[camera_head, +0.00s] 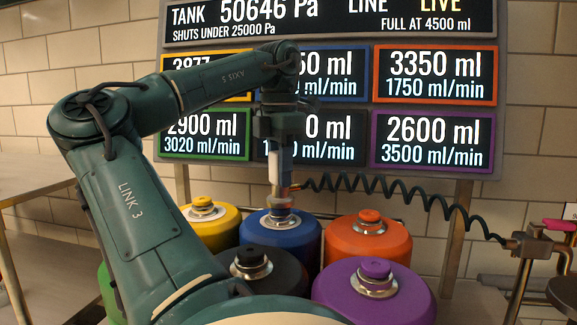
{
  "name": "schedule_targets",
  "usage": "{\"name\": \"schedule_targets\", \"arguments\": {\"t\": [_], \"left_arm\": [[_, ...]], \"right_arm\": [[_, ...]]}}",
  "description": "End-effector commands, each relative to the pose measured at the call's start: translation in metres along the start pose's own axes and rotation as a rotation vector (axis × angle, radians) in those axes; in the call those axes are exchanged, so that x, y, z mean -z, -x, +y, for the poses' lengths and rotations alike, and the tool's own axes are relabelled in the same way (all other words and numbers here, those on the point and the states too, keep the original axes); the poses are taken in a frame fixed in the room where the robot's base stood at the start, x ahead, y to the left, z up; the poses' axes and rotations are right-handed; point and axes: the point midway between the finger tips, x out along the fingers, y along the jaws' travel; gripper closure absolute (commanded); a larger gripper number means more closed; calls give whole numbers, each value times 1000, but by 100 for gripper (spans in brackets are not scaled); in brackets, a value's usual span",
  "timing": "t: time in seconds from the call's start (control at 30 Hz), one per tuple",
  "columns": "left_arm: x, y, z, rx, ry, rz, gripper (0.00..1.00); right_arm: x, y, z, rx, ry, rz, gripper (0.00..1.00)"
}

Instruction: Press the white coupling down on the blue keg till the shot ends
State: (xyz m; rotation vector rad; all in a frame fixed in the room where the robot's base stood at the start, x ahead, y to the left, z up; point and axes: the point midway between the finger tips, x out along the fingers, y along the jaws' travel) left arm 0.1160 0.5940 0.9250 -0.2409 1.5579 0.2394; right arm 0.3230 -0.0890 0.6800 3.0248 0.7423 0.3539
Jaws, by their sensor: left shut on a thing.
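My left gripper (280,142) is shut on the white coupling (274,168) and holds it upright above the blue keg (302,240). The coupling's metal lower end meets the neck of the blue keg; I cannot tell how far down it is pressed. A dark coiled hose (400,188) runs from the coupling to the right. On the board (334,42), the blue panel (340,70) is partly hidden by my arm and shows "50 ml" at its end. The top line reads tank 50646 Pa, line LIVE. My right gripper is not in view.
Yellow (213,230), orange (366,243), black (252,280) and purple (373,295) kegs crowd around the blue one. My left arm hides most of a green keg (107,290). A metal stand (528,250) at the right bears the hose end.

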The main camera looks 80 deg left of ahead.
Motion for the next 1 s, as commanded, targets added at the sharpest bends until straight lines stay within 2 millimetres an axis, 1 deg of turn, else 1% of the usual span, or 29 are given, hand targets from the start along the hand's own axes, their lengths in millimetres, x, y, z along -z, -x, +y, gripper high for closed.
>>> {"name": "schedule_targets", "arguments": {"t": [0.27,0.47,0.93,1.0], "left_arm": [[0,1,0,0,0,-1,89],[0,-1,0,0,0,-1,89],[0,-16,0,0,0,0,89],[0,-14,0,0,0,0,89]], "right_arm": [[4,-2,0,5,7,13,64],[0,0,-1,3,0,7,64],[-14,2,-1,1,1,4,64],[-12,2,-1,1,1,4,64]]}}
